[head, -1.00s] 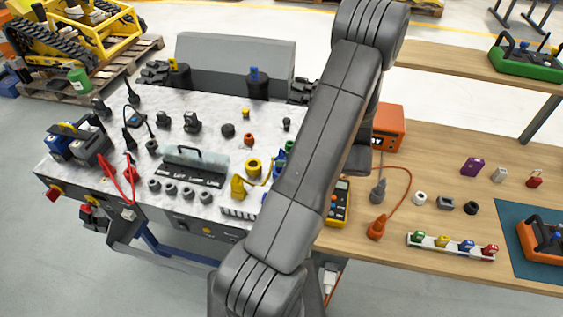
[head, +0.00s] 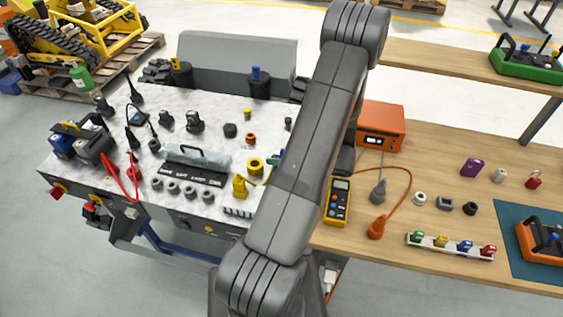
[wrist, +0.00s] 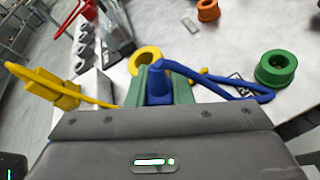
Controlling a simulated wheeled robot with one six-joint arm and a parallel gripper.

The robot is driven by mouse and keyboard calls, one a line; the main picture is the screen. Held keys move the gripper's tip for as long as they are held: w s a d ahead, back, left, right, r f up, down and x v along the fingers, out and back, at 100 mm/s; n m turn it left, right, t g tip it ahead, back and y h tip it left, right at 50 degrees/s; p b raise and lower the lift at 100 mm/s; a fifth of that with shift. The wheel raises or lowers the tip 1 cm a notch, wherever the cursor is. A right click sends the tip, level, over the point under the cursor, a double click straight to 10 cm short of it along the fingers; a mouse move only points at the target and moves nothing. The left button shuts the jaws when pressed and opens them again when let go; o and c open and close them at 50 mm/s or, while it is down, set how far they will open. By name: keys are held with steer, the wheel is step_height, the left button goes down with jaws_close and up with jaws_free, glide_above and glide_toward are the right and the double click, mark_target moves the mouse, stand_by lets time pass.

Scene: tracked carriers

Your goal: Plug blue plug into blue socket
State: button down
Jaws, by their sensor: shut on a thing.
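The blue plug (wrist: 158,88) is in the wrist view, with its blue cable (wrist: 225,88) looping off to the right. My gripper (wrist: 158,92) is shut on it, with one greenish finger on each side. Beyond the plug is a yellow ring socket (wrist: 139,54), which the plug and fingers partly overlap. A green ring socket (wrist: 277,67) stands to the right and an orange one (wrist: 208,10) farther off. I cannot make out a blue socket in either view.
A yellow plug (wrist: 55,92) with a yellow cable lies left of my gripper; it also shows in the head view (head: 239,187). A clear-covered block (head: 197,158) and several grey rings stand left of it. An orange box (head: 380,125) and a multimeter (head: 338,200) are right of my arm.

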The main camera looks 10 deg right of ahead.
steer(key=shift+r, duration=0.1)
steer(key=shift+r+b, duration=0.4)
steer(key=shift+r, duration=4.5)
